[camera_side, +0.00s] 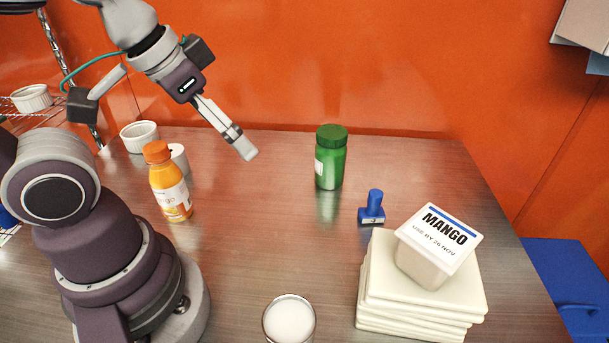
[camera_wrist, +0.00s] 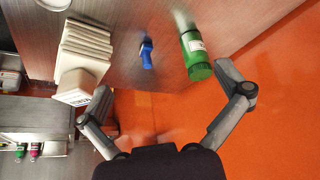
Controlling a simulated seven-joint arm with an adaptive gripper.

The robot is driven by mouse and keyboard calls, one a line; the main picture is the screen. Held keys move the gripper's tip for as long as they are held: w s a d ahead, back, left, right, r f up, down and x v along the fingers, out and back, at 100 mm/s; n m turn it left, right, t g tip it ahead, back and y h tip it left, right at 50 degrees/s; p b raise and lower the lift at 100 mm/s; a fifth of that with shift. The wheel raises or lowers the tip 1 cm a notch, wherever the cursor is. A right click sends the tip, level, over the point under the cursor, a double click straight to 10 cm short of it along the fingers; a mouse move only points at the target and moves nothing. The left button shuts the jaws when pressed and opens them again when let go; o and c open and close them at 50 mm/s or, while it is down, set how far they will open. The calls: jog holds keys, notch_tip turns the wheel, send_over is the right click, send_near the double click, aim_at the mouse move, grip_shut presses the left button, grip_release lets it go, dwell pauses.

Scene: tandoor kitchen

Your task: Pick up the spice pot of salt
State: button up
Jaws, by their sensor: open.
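A small round pot with white contents (camera_side: 289,320), which looks like the salt, stands at the front edge of the side view. In the wrist view a round white-filled pot (camera_wrist: 55,3) is cut off at the top left. No label shows on it. My gripper (camera_side: 243,150) is in the air over the back of the table, far behind the white-filled pot. In the wrist view the two fingers of my gripper (camera_wrist: 164,80) are spread wide with nothing between them.
A green-lidded bottle (camera_side: 330,158) and a blue stamp-like object (camera_side: 372,208) stand mid-table. An orange bottle (camera_side: 169,185) and white ramekins (camera_side: 139,135) are at left. The centre is clear.

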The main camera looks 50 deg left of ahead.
jog(key=d+f+m+g+h, duration=0.1)
jog(key=d+f+m+g, duration=0.15)
jog(key=d+m, duration=0.4)
jog(key=m+g+y, duration=0.1)
jog(key=m+g, duration=0.2)
jog(key=m, duration=0.8)
send_over(289, 320)
jog(key=f, duration=0.7)
jog(key=shift+s+f, duration=0.35)
jog(key=shift+f, duration=0.05)
notch_tip(289, 320, down, 4)
jog(key=shift+f, duration=0.2)
jog(key=f, duration=0.6)
jog(key=shift+w, duration=0.35)
jog(key=c, duration=1.3)
jog(key=shift+r, duration=0.15)
